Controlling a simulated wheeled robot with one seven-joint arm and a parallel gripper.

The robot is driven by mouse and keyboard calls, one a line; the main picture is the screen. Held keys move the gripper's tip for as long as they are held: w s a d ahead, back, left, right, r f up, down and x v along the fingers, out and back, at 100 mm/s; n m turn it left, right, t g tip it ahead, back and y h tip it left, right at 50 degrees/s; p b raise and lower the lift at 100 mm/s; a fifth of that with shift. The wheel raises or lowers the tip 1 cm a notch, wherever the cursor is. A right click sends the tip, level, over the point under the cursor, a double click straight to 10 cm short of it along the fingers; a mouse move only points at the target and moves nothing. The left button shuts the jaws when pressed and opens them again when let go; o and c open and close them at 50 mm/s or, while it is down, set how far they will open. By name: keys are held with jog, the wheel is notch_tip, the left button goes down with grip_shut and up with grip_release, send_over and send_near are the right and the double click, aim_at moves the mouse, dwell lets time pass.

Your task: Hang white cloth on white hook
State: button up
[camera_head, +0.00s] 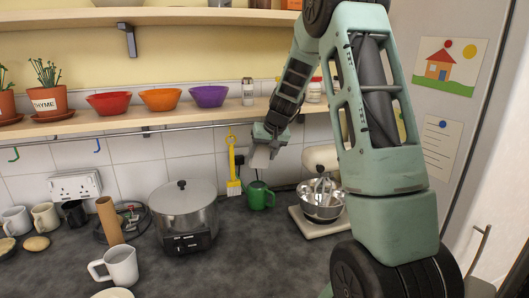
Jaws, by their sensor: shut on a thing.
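My gripper (266,139) is in front of the tiled wall, just below the lower shelf and right of a hanging yellow brush. It is shut on the white cloth (259,157), a small pale patch showing below the jaws. Most of the cloth is hidden by the gripper or too small to make out. I cannot pick out a white hook. A thin rail (165,128) runs under the shelf and carries coloured hooks. Part of the rail is hidden behind my gripper and arm.
The yellow brush (234,165) hangs close left of my gripper. A green mug (260,196) stands below it on the dark counter. A stand mixer (322,205) is to the right, a steel cooker (183,212) to the left. The lower shelf (190,116) holds coloured bowls.

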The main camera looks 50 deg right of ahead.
jog(key=shift+w+d+p, duration=0.4)
jog(key=shift+w, duration=0.25)
jog(key=shift+w+d+f+b, duration=0.15)
jog(key=shift+w+f+b, duration=0.1)
jog(key=shift+f+b, duration=0.1)
jog(key=shift+f+b, duration=0.1)
jog(key=shift+b, duration=0.25)
jog(key=shift+d+h+p, duration=0.25)
jog(key=shift+h+p, duration=0.25)
jog(key=shift+p, duration=0.6)
